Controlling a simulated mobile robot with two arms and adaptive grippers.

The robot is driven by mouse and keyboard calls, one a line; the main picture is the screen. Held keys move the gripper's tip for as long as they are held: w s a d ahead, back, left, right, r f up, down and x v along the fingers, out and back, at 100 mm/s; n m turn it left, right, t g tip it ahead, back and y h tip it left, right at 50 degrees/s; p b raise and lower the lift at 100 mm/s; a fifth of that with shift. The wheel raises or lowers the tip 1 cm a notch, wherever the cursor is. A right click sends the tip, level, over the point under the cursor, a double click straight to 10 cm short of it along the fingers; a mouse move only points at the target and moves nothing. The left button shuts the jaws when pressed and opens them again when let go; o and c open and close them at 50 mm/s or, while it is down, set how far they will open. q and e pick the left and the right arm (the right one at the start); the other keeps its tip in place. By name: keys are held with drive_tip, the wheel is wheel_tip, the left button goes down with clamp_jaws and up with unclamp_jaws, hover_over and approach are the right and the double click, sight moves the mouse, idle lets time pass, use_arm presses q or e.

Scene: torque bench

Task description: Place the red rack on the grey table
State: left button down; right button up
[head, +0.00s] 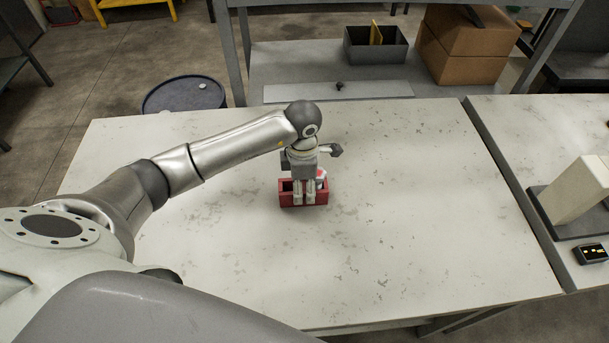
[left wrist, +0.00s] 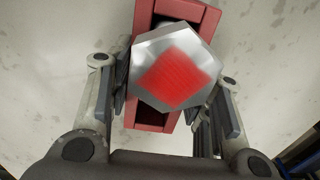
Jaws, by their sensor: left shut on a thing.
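The red rack (head: 287,199) is an open-topped box at the middle of a pale, worn table (head: 410,220). My left gripper (head: 304,196) points down and is shut across the rack's narrow width. In the left wrist view, its fingers flank the rack (left wrist: 149,121). A silver hexagonal piece with a red square on top (left wrist: 176,72) stands up from the rack and hides much of its inside. I cannot tell whether the rack's underside touches the table. My right gripper is not in view.
The pale table is bare around the rack. A grey bench (head: 255,65) behind it carries a dark bin (head: 360,51) and cardboard boxes (head: 470,60). Another pale table at right holds a beige block (head: 575,190) and a small dark device (head: 591,254).

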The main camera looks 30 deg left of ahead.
sight(303, 186)
use_arm(q)
drive_tip(key=shift+w, duration=0.1)
drive_tip(key=c, duration=0.7)
unclamp_jaws()
drive_tip(key=shift+s, duration=0.2)
drive_tip(key=shift+w+r+b, duration=0.15)
drive_tip(key=shift+r+b, duration=0.15)
drive_tip(key=shift+r, duration=0.1)
wheel_tip(303, 186, up, 11)
drive_tip(key=b, duration=0.3)
drive_tip(key=shift+r, duration=0.15)
drive_tip(key=shift+s+d, duration=0.1)
drive_tip(key=shift+s, duration=0.1)
